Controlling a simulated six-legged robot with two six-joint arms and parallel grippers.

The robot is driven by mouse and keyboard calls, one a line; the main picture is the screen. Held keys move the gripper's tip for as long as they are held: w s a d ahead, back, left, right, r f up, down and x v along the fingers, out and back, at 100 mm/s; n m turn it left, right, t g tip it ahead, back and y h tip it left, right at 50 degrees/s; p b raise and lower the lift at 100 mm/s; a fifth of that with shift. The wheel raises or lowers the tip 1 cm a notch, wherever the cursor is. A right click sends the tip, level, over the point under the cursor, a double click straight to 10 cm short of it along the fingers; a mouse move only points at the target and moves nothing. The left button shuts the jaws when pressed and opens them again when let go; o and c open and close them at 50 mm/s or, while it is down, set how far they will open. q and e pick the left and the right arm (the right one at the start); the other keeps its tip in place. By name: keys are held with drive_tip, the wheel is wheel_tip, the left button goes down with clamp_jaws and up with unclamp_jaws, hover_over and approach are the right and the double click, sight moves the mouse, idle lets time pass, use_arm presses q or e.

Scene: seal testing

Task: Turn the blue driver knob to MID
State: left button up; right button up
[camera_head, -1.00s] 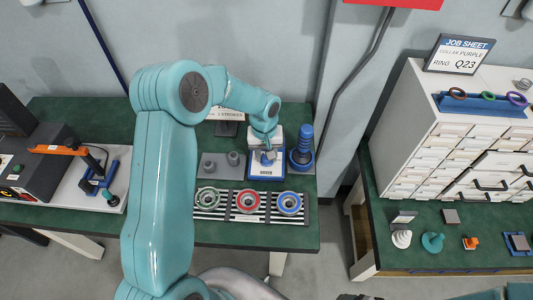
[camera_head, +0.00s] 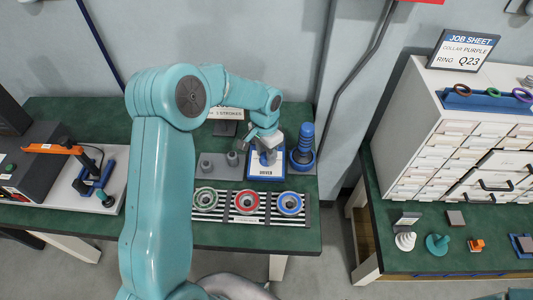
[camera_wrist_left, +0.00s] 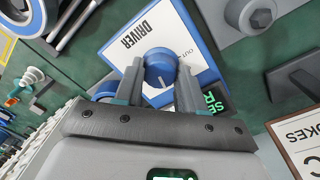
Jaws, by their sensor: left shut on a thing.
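The driver (camera_head: 266,175) is a white panel with a blue border on the green bench. In the left wrist view the panel (camera_wrist_left: 185,20) reads DRIVER, with part of the word OUT and a partly hidden green-lettered display. The round blue knob (camera_wrist_left: 160,63) has a white pointer line; most of its scale is hidden, so I cannot read its setting. My left gripper (camera_head: 267,155) is over the driver. In the left wrist view its two fingers (camera_wrist_left: 159,80) are shut on opposite sides of the knob. My right gripper is not in view.
Blue stacked rings (camera_head: 303,146) stand just right of the driver. Green, red and blue rings (camera_head: 247,202) lie on a striped rack in front. Grey pegs (camera_head: 207,166) are to the left. A drawer cabinet (camera_head: 430,130) stands on the right-hand bench.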

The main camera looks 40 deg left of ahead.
use_arm(q)
drive_tip(key=m, duration=0.4)
drive_tip(key=shift+m, duration=0.4)
idle(0.4)
drive_tip(key=o, duration=1.1)
drive_tip(key=shift+c, duration=0.2)
drive_tip(key=shift+w+r, duration=0.1)
drive_tip(key=shift+r, duration=0.25)
wheel_tip(320, 180, up, 16)
drive_tip(key=shift+a+b, duration=0.3)
drive_tip(key=shift+b, duration=0.1)
drive_tip(key=shift+w+f, duration=0.15)
